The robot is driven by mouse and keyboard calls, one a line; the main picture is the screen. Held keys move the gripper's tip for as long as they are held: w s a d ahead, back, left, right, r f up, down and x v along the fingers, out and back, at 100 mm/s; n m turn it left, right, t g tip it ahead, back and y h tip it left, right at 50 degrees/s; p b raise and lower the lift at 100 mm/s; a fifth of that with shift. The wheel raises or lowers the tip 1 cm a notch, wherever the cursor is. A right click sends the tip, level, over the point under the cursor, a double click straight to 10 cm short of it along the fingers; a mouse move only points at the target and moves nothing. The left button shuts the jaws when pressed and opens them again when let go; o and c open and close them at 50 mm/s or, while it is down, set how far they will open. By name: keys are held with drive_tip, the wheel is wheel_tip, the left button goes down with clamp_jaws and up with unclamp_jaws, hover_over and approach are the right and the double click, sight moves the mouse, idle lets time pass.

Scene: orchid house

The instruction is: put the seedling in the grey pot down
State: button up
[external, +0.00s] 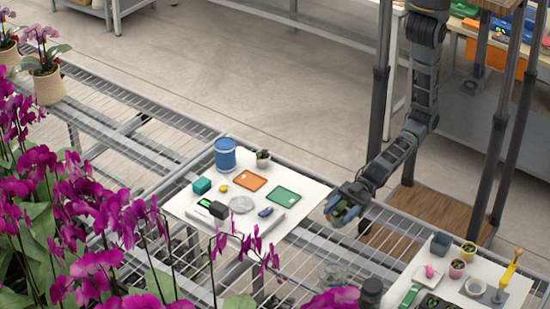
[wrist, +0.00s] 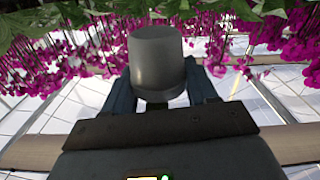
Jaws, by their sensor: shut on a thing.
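My gripper (external: 346,203) is in the air between the two white boards, just right of the left board. It is shut on the grey pot, with green leaves of the seedling (external: 339,212) showing at the fingers; the pot is mostly hidden there. In the wrist view the grey pot (wrist: 157,58) sits between the two dark fingers of my gripper (wrist: 160,96). It looks clear of any surface. The seedling's leaves cannot be told apart in the wrist view.
The left white board (external: 305,210) carries a blue tin (external: 225,153), a small potted plant (external: 263,158), an orange tray (external: 251,184), a green tray (external: 283,197) and a scale (external: 240,205). The right board (external: 403,277) holds pots and tools. Magenta orchids (external: 100,220) stand at left.

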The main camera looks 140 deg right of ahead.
sight(339, 215)
wheel_tip(339, 215, up, 3)
drive_tip(key=shift+r, duration=0.1)
drive_tip(key=s+d+f+m+h, duration=0.1)
drive_tip(key=s+d+f+h, duration=0.15)
drive_tip(key=s+d, duration=0.55)
drive_tip(key=s+d+f+m+h, duration=0.1)
drive_tip(key=s+d+f, duration=0.2)
drive_tip(key=d, duration=0.8)
drive_tip(key=s+d+r+m+h, duration=0.1)
drive_tip(key=s+d+r, duration=0.2)
drive_tip(key=s+d, duration=0.35)
drive_tip(key=s+d+r, duration=0.2)
drive_tip(key=s+d, duration=0.1)
drive_tip(key=d, duration=0.6)
drive_tip(key=shift+g, duration=0.3)
wheel_tip(339, 215, down, 5)
drive_tip(key=shift+d+r, duration=0.1)
drive_tip(key=shift+f, duration=4.85)
